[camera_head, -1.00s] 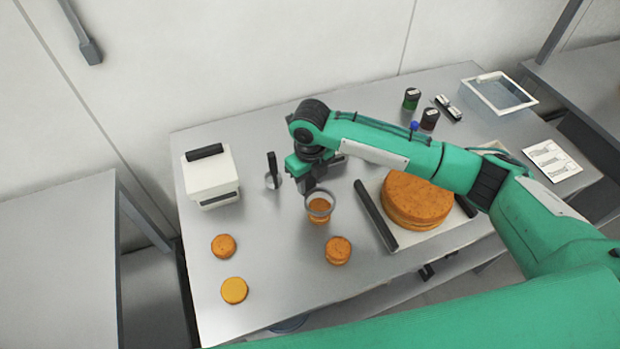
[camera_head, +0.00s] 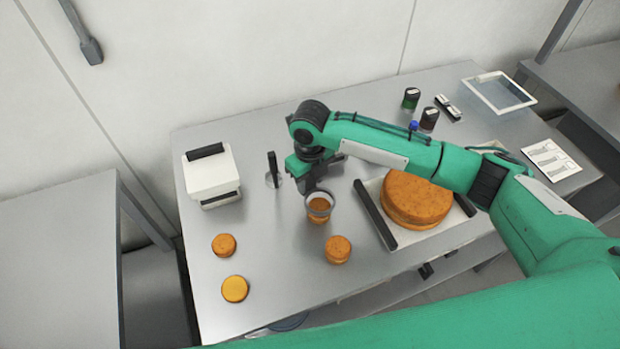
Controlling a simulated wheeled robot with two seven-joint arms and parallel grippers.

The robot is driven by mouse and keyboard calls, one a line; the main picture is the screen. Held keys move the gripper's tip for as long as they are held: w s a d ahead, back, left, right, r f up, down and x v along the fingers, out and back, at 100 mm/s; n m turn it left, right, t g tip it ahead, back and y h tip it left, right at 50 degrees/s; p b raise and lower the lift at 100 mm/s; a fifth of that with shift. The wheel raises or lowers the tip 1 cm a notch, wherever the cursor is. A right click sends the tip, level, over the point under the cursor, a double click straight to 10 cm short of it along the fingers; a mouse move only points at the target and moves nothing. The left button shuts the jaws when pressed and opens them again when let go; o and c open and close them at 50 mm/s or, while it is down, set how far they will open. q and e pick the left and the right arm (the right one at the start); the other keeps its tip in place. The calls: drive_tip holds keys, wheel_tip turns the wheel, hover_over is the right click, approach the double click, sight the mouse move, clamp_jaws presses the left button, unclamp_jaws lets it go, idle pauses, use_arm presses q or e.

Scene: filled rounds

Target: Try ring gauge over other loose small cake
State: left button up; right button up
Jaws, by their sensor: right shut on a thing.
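My right gripper (camera_head: 314,190) is shut on a grey ring gauge (camera_head: 319,212). The ring is at the top of a small orange-brown cake (camera_head: 317,217), whose top shows through it; I cannot tell whether the ring touches the cake. Another small cake, which looks stacked (camera_head: 338,250), stands to the right and nearer. Two more small cakes lie at the front left: a brown one (camera_head: 224,244) and a yellower one (camera_head: 235,289). My left gripper is not in view.
A large round cake (camera_head: 416,199) sits on a white tray with dark handles (camera_head: 375,215). A white box with a black handle (camera_head: 211,176) stands at left, with a black upright-handled tool (camera_head: 273,171) beside it. Jars (camera_head: 411,98) and a clear bin (camera_head: 499,92) are at back right.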

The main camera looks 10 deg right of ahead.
sight(310, 190)
drive_tip(key=shift+f+b, duration=1.3)
drive_tip(key=shift+f, duration=1.85)
drive_tip(key=shift+r, duration=0.2)
idle(1.0)
drive_tip(key=shift+r+p, duration=4.3)
drive_tip(key=shift+r, duration=0.45)
